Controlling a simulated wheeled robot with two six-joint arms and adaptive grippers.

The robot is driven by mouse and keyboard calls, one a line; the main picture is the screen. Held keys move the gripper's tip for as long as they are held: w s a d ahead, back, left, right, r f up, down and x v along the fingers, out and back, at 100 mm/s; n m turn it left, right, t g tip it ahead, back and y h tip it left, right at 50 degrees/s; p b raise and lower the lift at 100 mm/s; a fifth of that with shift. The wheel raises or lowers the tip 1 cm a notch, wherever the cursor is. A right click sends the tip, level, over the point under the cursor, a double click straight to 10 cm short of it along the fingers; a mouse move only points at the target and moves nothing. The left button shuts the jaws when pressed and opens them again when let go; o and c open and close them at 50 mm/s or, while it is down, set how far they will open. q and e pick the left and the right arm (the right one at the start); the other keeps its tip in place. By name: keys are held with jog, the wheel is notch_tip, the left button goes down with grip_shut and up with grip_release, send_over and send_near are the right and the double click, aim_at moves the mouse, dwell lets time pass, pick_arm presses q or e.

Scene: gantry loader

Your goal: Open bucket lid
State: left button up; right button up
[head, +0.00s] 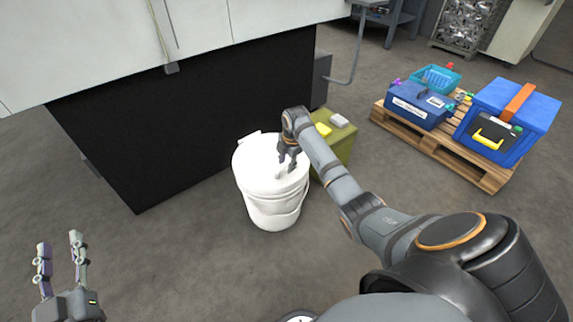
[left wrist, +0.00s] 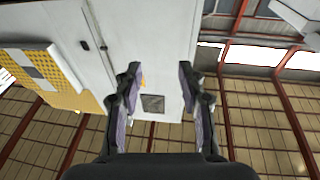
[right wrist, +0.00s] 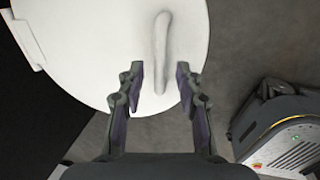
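A white bucket (head: 272,205) stands upright on the floor in front of the machine, with its round white lid (head: 258,178) on top. In the right wrist view the lid (right wrist: 95,45) fills the upper left, with a raised bar handle (right wrist: 161,52) across it. My right gripper (head: 288,166) is over the lid near the handle. In the right wrist view its fingers (right wrist: 160,85) are apart, one on each side of the handle's lower end; contact cannot be told. My left gripper (head: 60,245) is open and empty at the lower left, and its fingers (left wrist: 158,90) point upward.
A large white and black machine (head: 190,120) stands behind the bucket. A green box (head: 338,145) with small items stands close behind the bucket at right. A wooden pallet (head: 440,148) carries blue cases (head: 420,108). The floor left of the bucket is clear.

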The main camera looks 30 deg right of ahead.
jog(key=shift+f, duration=0.15)
pick_arm(q)
jog(key=shift+r+t, duration=0.4)
jog(key=shift+r, duration=0.55)
pick_arm(e)
grip_shut()
